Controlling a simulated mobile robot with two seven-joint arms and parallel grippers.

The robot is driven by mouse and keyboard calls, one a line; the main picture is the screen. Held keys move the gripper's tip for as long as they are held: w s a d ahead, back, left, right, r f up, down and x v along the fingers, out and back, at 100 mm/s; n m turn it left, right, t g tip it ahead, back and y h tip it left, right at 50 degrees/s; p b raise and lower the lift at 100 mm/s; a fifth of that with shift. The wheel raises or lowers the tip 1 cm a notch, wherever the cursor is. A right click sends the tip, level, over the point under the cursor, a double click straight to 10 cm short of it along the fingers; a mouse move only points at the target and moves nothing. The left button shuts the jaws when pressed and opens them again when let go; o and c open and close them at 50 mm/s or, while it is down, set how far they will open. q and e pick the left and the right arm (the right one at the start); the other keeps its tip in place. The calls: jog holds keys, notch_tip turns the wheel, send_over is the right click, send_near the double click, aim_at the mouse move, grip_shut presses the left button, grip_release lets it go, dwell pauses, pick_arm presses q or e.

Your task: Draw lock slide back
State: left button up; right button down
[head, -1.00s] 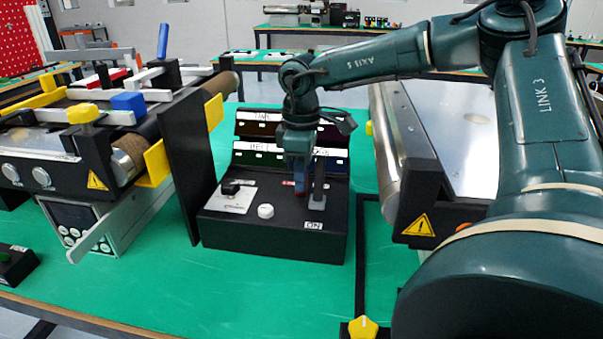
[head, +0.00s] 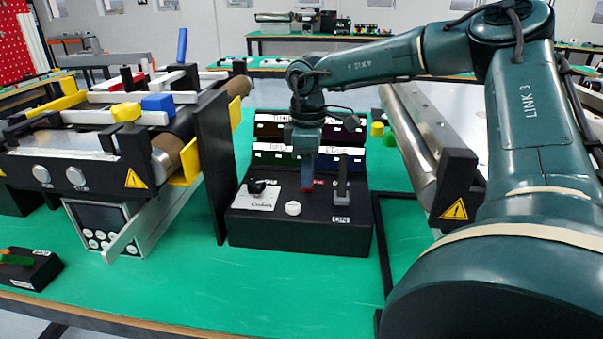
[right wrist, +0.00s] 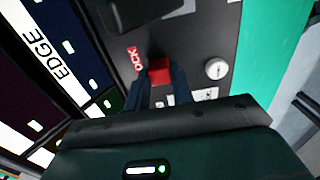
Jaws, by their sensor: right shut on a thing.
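The lock slide is a small red block (right wrist: 158,72) on top of the black control box (head: 300,231), beside a red "LOCK" label (right wrist: 133,60). My right gripper (head: 307,187) points down onto the box from above. In the right wrist view its two dark fingers (right wrist: 163,88) are shut around the red block. In the head view only a bit of red shows at the fingertips, and the fingers hide most of the slide. In the head view the slide sits between the white knob (head: 292,208) and the grey upright lever (head: 342,178). My left gripper is not in view.
Labelled dark bins (head: 330,160) stand behind the box. A black upright panel (head: 213,165) and a conveyor with yellow and blue parts (head: 115,160) are at the left. Another conveyor (head: 425,135) is at the right. Green tabletop (head: 200,275) is clear in front.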

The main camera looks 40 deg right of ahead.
jog(key=shift+w+a+r, duration=0.1)
jog(key=shift+w+a, duration=0.05)
jog(key=shift+w, duration=0.05)
jog(key=c, duration=1.2)
grip_release()
notch_tip(320, 180, up, 13)
jog(key=p, duration=0.1)
